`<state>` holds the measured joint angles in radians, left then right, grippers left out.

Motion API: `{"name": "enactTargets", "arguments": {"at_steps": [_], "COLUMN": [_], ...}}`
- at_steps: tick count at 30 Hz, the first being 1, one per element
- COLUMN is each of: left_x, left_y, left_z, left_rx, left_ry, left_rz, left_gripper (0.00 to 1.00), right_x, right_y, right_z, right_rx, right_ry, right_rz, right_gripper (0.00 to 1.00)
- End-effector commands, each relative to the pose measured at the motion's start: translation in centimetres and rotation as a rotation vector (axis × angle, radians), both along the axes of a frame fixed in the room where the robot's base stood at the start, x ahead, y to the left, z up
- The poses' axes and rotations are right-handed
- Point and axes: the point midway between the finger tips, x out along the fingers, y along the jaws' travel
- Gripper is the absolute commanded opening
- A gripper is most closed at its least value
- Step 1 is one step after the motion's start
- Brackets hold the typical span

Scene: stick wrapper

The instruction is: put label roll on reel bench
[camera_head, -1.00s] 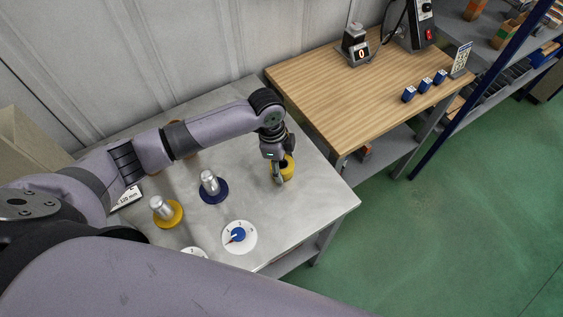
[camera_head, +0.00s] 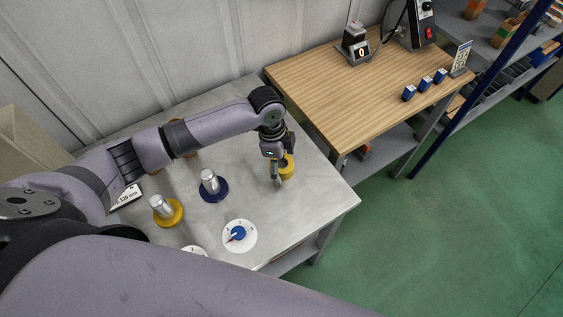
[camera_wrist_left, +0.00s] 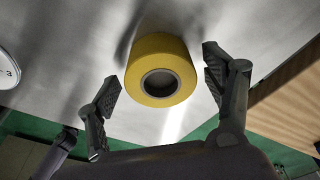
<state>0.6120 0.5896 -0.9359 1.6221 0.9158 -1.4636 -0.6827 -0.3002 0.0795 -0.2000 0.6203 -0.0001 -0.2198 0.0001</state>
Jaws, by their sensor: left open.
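A yellow label roll (camera_head: 287,168) stands on the grey metal bench (camera_head: 318,190), near its right edge. In the left wrist view the roll (camera_wrist_left: 160,48) shows its dark core hole and lies between my fingers, apart from both. My left gripper (camera_head: 277,180) is open at the roll; its fingers also show in the left wrist view (camera_wrist_left: 160,88). On the bench are a metal spindle on a yellow disc (camera_head: 175,220) and another on a dark blue disc (camera_head: 220,194). My right gripper is not in view.
A white dial with a blue knob (camera_head: 238,234) sits at the bench's front. A white label reading 120 mm (camera_head: 126,197) is at the left. A wooden table (camera_head: 330,88) with small blue boxes (camera_head: 425,85) adjoins at the right.

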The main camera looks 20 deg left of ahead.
Motion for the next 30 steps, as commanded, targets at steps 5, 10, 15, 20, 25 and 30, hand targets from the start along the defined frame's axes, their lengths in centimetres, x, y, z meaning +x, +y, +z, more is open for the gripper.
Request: {"name": "enactTargets", "arguments": {"at_steps": [5, 10, 15, 20, 25, 30], "left_x": [0.1, 0.1, 0.0, -0.1, -0.1, -0.1], "left_y": [0.5, 1.0, 1.5, 1.7, 1.8, 1.8], "left_z": [2.8, 6.6, 9.7, 11.3, 11.8, 11.8], "left_rx": [0.0, 0.0, -0.001, -0.001, -0.001, -0.001], "left_ry": [-0.006, -0.006, -0.004, -0.001, -0.001, -0.001], "left_rz": [-0.001, 0.0, 0.0, 0.0, 0.0, 0.001], "left_gripper": [0.75, 0.75, 0.75, 0.75, 0.75, 0.75], "right_x": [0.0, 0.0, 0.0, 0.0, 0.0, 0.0], "right_y": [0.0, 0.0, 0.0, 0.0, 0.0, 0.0], "right_z": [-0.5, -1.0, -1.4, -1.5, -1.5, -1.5], "right_rx": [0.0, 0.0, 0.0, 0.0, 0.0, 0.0], "right_ry": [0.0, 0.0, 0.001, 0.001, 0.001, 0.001], "right_rz": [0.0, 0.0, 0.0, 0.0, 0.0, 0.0], "right_gripper": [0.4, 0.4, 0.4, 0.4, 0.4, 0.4]}}
